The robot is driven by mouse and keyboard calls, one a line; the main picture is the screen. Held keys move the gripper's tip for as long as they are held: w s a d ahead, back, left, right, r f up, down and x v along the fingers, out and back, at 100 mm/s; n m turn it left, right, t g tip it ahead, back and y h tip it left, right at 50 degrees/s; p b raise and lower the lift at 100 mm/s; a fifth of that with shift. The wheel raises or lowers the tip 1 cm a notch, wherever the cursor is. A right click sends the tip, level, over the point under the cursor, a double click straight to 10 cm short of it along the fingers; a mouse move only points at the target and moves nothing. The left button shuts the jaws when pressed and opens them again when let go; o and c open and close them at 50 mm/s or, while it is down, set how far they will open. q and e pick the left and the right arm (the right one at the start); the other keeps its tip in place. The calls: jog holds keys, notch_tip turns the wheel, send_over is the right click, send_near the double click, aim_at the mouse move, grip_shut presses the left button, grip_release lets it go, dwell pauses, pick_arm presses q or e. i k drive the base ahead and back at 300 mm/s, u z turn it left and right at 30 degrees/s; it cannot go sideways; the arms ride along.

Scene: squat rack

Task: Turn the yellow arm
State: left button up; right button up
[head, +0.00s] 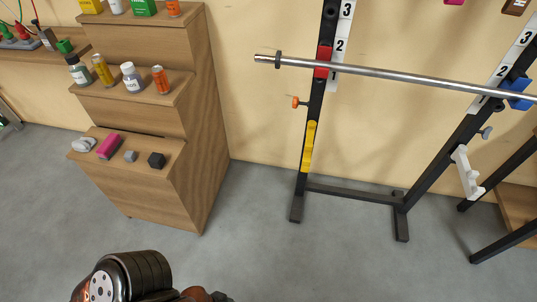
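The yellow arm (309,147) sits on the left black upright of the squat rack (314,105), low down, lying along the post. An orange knob (297,102) sticks out to the left of the same post, above the yellow arm. A white arm (467,172) hangs on the right upright. Part of my own arm shows at the bottom left edge, well away from the rack. No gripper fingers are visible.
A steel bar (400,76) crosses the rack above the yellow arm, by a red holder (323,62) and a blue holder (516,93). A stepped wooden shelf (205,120) with small items stands at left. The grey floor (250,230) before the rack is clear.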

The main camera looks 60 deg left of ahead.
aim_at(310, 132)
jog(key=u, duration=0.05)
jog(key=k, duration=0.2)
jog(key=u, duration=1.25)
